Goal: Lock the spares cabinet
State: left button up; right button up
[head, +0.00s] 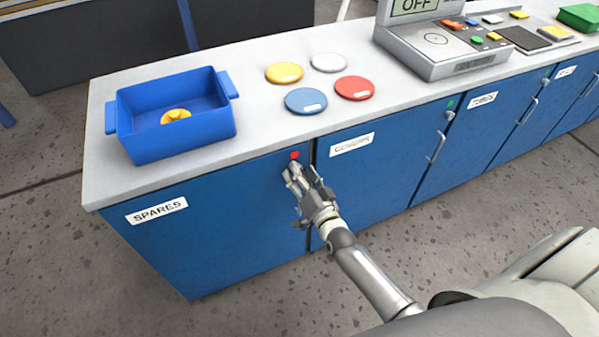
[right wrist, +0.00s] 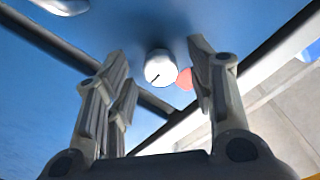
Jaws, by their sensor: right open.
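The spares cabinet (head: 215,228) is the blue cabinet at the left, with a white SPARES label (head: 157,210) on its closed door. A red mark (head: 294,155) shows near the door's upper right corner, and it also shows in the right wrist view (right wrist: 185,79). Beside it in the right wrist view is a round silver lock knob (right wrist: 160,68) with a dark line on its face. My right gripper (head: 299,174) is in front of that corner; in the right wrist view its open fingers (right wrist: 160,85) stand either side of the knob. In the head view the gripper hides the knob. My left gripper is out of view.
A blue bin (head: 175,142) with a yellow part (head: 176,116) stands on the counter (head: 250,110). Several coloured discs, including a red one (head: 355,88), lie to its right. A grey device (head: 450,50) reads OFF. More blue cabinets with handles continue right.

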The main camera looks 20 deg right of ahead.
jog(key=s, duration=1.1)
